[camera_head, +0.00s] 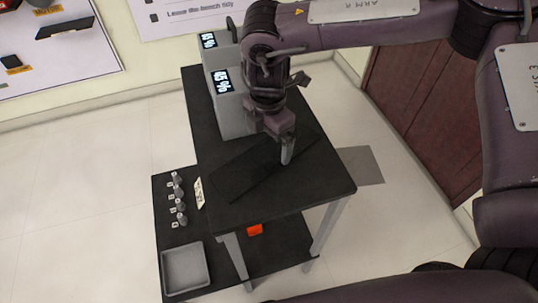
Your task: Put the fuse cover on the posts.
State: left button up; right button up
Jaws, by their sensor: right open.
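My right gripper (287,151) reaches down from the upper right. It is open, with its fingers low over the black table top (290,190); whether they touch anything is unclear. A flat dark panel (240,165) lies at a slant on the table, left of and partly behind the gripper; I cannot tell whether it is the fuse cover. No posts can be made out clearly. My left gripper is not in view.
Grey boxes with lit displays (223,81) stand at the table's back left. A lower black surface (215,260) at left holds several small grey cylinders (178,191) with white tags and a grey tray (186,266). The front right of the table top is clear.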

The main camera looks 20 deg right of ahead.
aim_at(268, 154)
jog(key=shift+s+a+f, duration=0.1)
jog(key=shift+s+f, duration=0.1)
jog(key=shift+f, duration=1.55)
jog(key=c, duration=1.2)
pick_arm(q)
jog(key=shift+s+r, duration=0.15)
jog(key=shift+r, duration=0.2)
